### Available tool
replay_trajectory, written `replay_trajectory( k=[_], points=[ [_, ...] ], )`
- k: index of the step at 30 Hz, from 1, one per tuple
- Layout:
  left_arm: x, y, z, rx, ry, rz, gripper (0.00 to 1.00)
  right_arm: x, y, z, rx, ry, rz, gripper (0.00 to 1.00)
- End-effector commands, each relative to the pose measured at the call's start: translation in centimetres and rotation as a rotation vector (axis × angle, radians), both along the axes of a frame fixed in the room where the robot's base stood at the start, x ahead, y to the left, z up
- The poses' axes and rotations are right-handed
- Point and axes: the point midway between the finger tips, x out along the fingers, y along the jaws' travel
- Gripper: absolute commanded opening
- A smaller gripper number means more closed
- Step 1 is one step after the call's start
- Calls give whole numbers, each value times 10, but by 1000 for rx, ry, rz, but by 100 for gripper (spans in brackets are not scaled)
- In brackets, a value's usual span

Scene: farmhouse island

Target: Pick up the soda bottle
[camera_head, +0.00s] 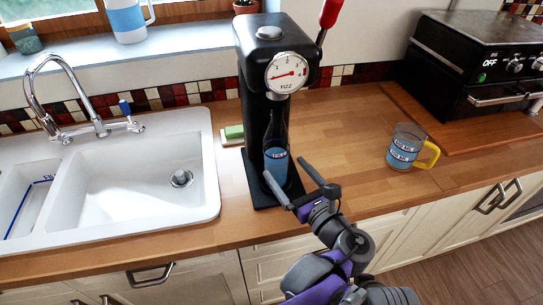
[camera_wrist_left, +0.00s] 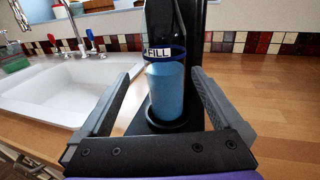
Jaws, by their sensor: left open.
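The soda bottle (camera_head: 276,165) stands upright in the black soda machine, on its base under the head. It has a dark clear upper part, a "FILL" label band and blue liquid below. It also shows in the left wrist view (camera_wrist_left: 167,92), centred between my fingers. My left gripper (camera_head: 285,168) is open in front of the bottle, with one finger to each side. In the left wrist view gaps show between the bottle and both fingers (camera_wrist_left: 166,74). The bottle's top is hidden by the machine's head. My right gripper is not in view.
The soda machine (camera_head: 256,70) has a "FIZZ" gauge and a red-handled lever. A white sink (camera_head: 125,160) is at left, with a green sponge (camera_head: 233,132) beside the machine. A measuring cup (camera_head: 404,148) with a yellow handle stands at right. Countertop between them is clear.

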Motion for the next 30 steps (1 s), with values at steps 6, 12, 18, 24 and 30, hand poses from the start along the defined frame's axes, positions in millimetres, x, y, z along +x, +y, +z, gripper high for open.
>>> replay_trajectory(
  k=[6, 12, 18, 24, 30],
  points=[
    [22, 10, 3, 21, -5, -1, 100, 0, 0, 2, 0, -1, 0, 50],
    [45, 22, 2, 17, -5, -3, 100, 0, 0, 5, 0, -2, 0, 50],
    [61, 30, 2, 17, -5, -2, 100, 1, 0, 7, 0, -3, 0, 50],
    [88, 43, 1, 16, -4, -2, 100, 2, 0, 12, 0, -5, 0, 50],
    [96, 47, 1, 16, -4, -4, 100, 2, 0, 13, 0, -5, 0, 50]
  ],
)
